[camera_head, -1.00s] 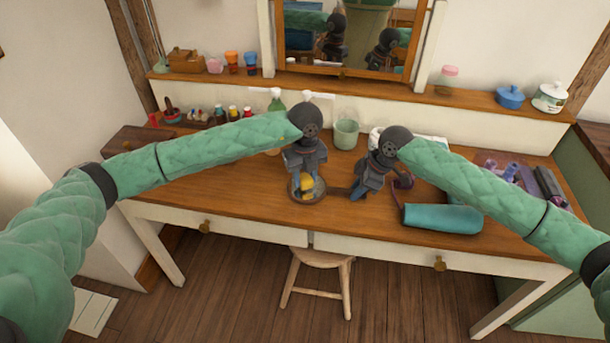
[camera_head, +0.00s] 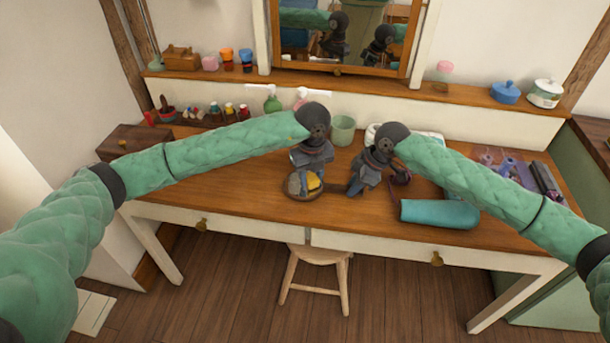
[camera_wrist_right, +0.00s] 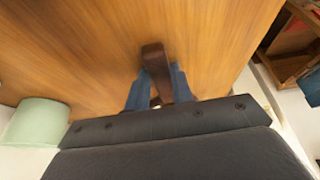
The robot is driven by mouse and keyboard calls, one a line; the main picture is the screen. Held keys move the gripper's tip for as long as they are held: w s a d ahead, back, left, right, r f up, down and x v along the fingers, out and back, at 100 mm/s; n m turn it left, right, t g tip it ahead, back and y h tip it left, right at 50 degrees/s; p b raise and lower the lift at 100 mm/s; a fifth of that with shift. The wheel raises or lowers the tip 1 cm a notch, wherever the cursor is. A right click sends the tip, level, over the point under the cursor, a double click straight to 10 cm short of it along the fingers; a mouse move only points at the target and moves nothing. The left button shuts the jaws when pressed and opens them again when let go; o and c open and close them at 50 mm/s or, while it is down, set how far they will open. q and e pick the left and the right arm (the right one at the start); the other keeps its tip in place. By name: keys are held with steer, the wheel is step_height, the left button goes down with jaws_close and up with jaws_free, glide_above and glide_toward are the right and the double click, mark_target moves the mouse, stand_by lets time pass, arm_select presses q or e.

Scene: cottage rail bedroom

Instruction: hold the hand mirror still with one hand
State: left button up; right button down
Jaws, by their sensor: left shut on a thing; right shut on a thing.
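The hand mirror (camera_head: 293,187) is round with a brown rim and a handle to the right, over the front middle of the dressing table (camera_head: 250,206). My right gripper (camera_head: 356,187) is shut on its dark brown handle; the right wrist view shows the handle (camera_wrist_right: 153,57) between the blue fingers (camera_wrist_right: 152,88). My left gripper (camera_head: 310,174) is shut on a yellow pad (camera_head: 314,182), over the right part of the mirror's face. The left gripper hides part of the mirror. I cannot tell whether the pad touches the glass.
A teal hair dryer-like object (camera_head: 438,214) lies right of my right gripper. A green cup (camera_head: 343,130) and bottles (camera_head: 272,103) stand behind. A wall mirror (camera_head: 345,45) rises above the shelf. A stool (camera_head: 318,257) stands below. The front left tabletop is clear.

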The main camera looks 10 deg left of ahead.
arm_select(q)
steer(key=shift+d, duration=0.65)
arm_select(e)
steer(key=shift+a, duration=0.1)
arm_select(q)
steer(key=shift+a+r, duration=0.1)
steer(key=shift+a, duration=1.9)
steer(key=shift+w, duration=0.3)
steer(key=shift+s+d+f, duration=0.1)
steer(key=shift+d+f, duration=0.1)
steer(key=shift+d, duration=0.75)
steer(key=shift+d+f, duration=0.2)
steer(key=shift+d, duration=0.75)
arm_select(e)
steer(key=shift+r, duration=0.1)
arm_select(q)
steer(key=shift+d+r, duration=0.1)
steer(key=shift+c, duration=0.4)
steer(key=shift+a+r, duration=0.15)
steer(key=shift+a, duration=1.9)
